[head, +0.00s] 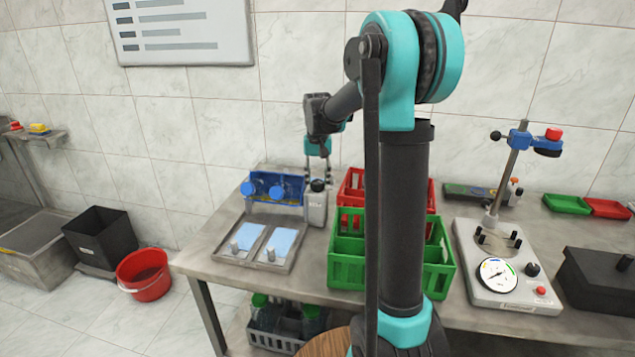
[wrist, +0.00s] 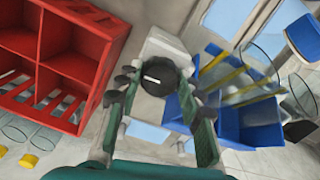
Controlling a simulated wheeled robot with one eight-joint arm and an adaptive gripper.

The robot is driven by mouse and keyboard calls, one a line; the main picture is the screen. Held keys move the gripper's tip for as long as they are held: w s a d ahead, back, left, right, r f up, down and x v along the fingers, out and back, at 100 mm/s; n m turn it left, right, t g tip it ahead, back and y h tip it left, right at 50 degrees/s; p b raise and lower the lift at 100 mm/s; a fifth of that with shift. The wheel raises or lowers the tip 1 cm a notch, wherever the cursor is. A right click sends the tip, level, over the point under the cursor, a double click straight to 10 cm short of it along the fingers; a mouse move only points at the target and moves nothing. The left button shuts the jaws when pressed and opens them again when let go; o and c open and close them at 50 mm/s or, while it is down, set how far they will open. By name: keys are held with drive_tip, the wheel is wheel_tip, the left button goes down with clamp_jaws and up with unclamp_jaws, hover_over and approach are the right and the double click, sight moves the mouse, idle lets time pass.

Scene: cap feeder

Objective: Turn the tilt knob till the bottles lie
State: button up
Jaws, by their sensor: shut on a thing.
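The black tilt knob (wrist: 157,78) sits on a pale grey box (head: 314,208) at the right end of the blue bottle cradle (head: 288,197). My gripper (wrist: 158,82) is shut on the knob, one finger on each side; it points down over the knob in the head view (head: 318,178). The knob's white mark lies nearly level in the wrist view. Clear bottles with blue caps (head: 276,192) are in the cradle, caps toward the head camera. I cannot tell their exact tilt. The cradle (wrist: 243,128) also shows in the wrist view, with a blue cap (wrist: 304,36).
A red crate (wrist: 62,62) stands close beside the knob box. A green crate (head: 344,272) is in front of it. A metal tray (head: 276,265) with two pale blue pads lies before the cradle. A gauge stand (head: 507,292) is at right.

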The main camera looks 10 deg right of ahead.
drive_tip(key=m, duration=0.5)
drive_tip(key=shift+m, duration=0.3)
idle(0.4)
drive_tip(key=o, duration=1.2)
drive_tip(key=shift+c, duration=0.2)
